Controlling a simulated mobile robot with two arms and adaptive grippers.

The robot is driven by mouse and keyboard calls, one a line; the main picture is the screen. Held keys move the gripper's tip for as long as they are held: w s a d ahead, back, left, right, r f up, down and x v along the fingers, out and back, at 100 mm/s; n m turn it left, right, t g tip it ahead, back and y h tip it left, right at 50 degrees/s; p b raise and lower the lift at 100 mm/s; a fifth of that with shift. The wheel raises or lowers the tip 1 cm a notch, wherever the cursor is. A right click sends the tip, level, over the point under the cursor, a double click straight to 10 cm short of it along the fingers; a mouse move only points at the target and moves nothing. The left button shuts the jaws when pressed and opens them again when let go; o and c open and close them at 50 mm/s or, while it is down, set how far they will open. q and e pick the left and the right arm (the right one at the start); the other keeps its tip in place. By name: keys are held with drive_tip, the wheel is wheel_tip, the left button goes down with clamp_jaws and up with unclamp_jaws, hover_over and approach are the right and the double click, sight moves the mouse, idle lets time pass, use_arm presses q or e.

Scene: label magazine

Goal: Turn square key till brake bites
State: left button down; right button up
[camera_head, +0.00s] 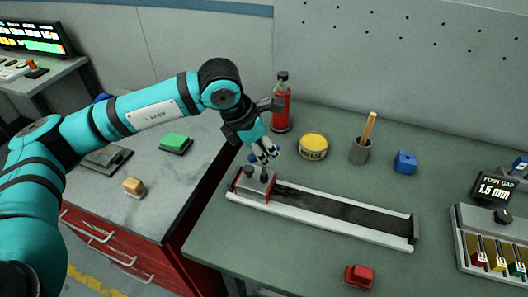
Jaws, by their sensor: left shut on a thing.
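A long label magazine (335,214) with pale side rails and a dark bed lies on the green bench. A grey and red block (258,186) sits at its left end, with small dark knobs on top. My left gripper (266,157) comes down from above over this block and is shut on the square key, which is mostly hidden by the fingers. I cannot tell how far the key is turned. A display (495,188) at the right reads "FOOT GAP 1.5 mm". My right gripper is out of view.
Behind the magazine stand a red bottle (281,105), a yellow tin (313,146), a grey cup with a wooden stick (361,149) and a blue block (405,162). A red block (359,276) lies in front. A tray of coloured pieces (492,245) is at the right.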

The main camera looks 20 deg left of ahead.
use_arm(q)
drive_tip(key=c, duration=1.5)
unclamp_jaws()
drive_tip(key=o, duration=0.3)
drive_tip(key=shift+r, duration=0.1)
